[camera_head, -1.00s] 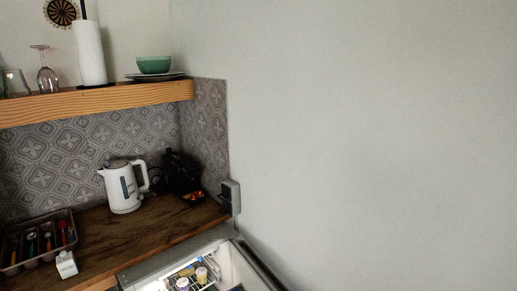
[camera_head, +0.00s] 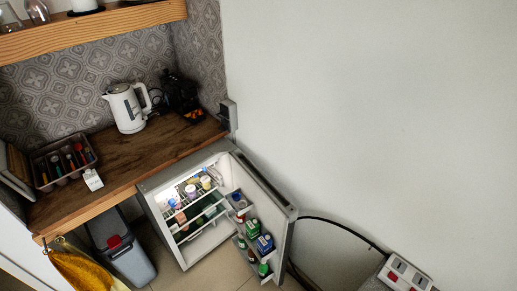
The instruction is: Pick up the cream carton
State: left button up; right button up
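A small white carton (camera_head: 93,180), which looks like the cream carton, stands on the wooden counter (camera_head: 130,160). It is close to the counter's front edge, just right of the utensil tray (camera_head: 64,163). Its label is too small to read. Neither of my grippers shows in the head view.
A white kettle (camera_head: 127,107) and a dark appliance (camera_head: 180,95) stand at the back of the counter. An open fridge (camera_head: 205,200) with stocked shelves is on the right, its door (camera_head: 280,225) swung out. A grey bin (camera_head: 121,246) and a yellow cloth (camera_head: 85,272) are below.

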aim_at(93, 180)
jog(key=u, duration=1.4)
